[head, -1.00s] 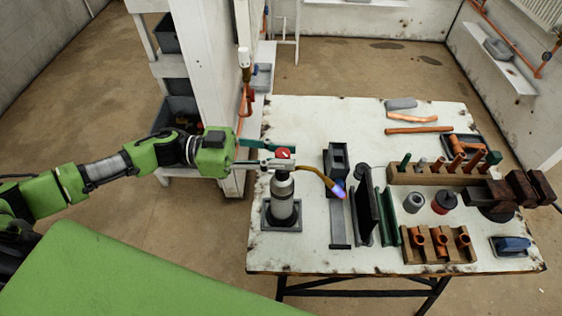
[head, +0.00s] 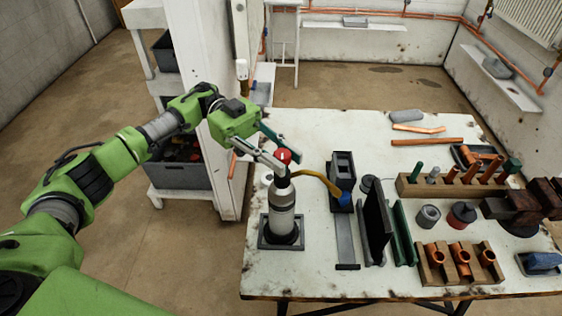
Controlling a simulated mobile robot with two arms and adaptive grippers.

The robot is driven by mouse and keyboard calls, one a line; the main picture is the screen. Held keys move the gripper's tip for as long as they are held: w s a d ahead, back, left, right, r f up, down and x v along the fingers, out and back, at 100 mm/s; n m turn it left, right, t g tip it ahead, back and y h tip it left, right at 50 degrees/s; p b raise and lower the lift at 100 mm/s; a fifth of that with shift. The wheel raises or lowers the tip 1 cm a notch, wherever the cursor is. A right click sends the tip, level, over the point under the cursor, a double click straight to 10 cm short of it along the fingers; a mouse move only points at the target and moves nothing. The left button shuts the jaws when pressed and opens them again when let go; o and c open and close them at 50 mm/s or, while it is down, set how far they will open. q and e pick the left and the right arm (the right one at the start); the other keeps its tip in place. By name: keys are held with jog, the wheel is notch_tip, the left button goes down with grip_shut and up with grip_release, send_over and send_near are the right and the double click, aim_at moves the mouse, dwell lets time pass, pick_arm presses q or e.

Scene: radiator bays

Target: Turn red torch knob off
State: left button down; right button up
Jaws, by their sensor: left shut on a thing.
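The torch (head: 282,208) stands upright on a dark square base at the left of the worktable, with a grey cylinder and a yellow-brass curved tube pointing right. Its red knob (head: 283,156) is on top and carries a small white mark. My left gripper (head: 282,164) reaches it from the upper left and is shut on the red knob, its fingers partly hiding the knob's sides. A small blue patch (head: 345,198) shows at the tube's end; I cannot tell whether it is flame or the nozzle. My right gripper is not in view.
On the worktable (head: 330,272), a dark upright block (head: 343,172) and plates stand right of the torch. Wooden racks (head: 458,262) hold copper fittings. Copper pipes lie at the back. A white pillar (head: 197,70) and shelves with bins stand behind my left arm.

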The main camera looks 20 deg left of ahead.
pick_arm(q)
jog(key=shift+s+f+g, duration=0.1)
jog(key=shift+f+g, duration=0.2)
jog(key=c, duration=1.8)
grip_release()
jog(key=shift+o, duration=0.2)
jog(key=shift+r, duration=0.1)
jog(key=shift+r, duration=0.1)
jog(key=v, duration=0.7)
jog(key=shift+w+a, duration=0.2)
jog(key=shift+w, duration=0.05)
